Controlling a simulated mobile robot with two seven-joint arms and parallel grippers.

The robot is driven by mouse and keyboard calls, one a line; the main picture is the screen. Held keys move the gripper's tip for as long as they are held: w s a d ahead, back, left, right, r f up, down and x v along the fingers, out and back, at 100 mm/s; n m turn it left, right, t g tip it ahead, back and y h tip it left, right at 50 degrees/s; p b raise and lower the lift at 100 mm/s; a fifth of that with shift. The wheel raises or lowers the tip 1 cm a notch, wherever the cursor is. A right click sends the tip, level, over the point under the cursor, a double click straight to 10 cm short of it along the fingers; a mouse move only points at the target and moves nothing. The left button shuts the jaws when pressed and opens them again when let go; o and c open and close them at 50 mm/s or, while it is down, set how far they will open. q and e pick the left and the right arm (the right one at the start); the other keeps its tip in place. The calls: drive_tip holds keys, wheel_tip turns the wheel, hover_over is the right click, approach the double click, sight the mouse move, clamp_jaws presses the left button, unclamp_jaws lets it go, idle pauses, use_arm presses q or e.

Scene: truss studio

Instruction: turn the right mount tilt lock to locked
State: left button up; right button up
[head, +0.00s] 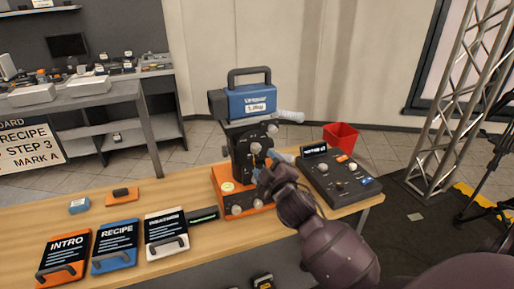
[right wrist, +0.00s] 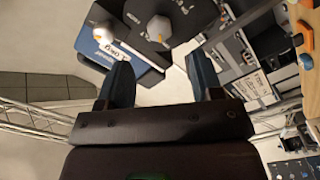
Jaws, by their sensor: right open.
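The mount (head: 242,168) is a black upright head on an orange base (head: 228,187), and it carries a blue camera (head: 251,102) with a white weight label. Grey knobs show on it, including one (head: 272,130) high on the right; I cannot tell which is the tilt lock or how it is set. My right gripper (head: 262,168) is close in front of the mount and covers part of it. In the right wrist view the gripper (right wrist: 160,82) is open with nothing between its fingers. A grey faceted knob (right wrist: 159,28) lies beyond the fingertips. My left gripper is out of view.
A black control box (head: 338,178) with knobs stands right of the mount, with a red bin (head: 341,135) behind. Orange, blue and white cards (head: 115,246) lie at the front left of the wooden table (head: 150,192). A metal truss (head: 460,90) stands at right.

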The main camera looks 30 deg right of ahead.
sight(256, 150)
drive_tip(key=x, duration=0.8)
drive_tip(key=shift+w, duration=0.1)
drive_tip(key=c, duration=0.9)
